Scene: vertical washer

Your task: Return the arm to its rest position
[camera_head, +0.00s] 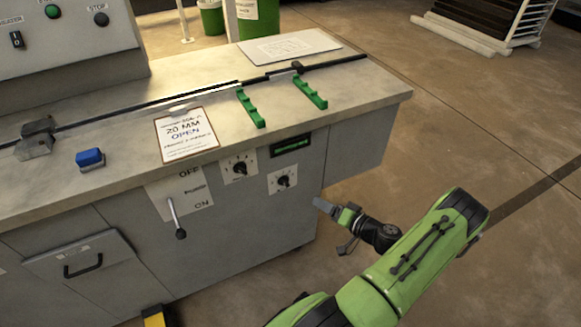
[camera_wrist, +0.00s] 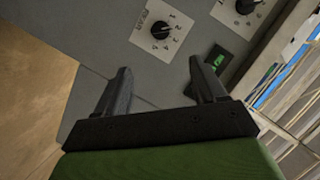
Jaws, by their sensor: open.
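My gripper (camera_head: 322,205) is in front of the grey machine cabinet (camera_head: 250,215), below its top edge and to the right of the lever. My green arm reaches in from the lower right of the head view. In the wrist view my gripper (camera_wrist: 160,80) has its two dark fingers spread apart with nothing between them. Beyond the fingertips is the cabinet front with a black dial (camera_wrist: 160,30) on a white plate. The gripper appears apart from the cabinet.
A lever (camera_head: 175,218) hangs from an ON/OFF plate. A drawer handle (camera_head: 83,266) juts out at lower left. Green racks (camera_head: 251,108), a blue block (camera_head: 90,158) and a sign (camera_head: 186,135) are on the worktop. Open floor (camera_head: 480,130) lies to the right.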

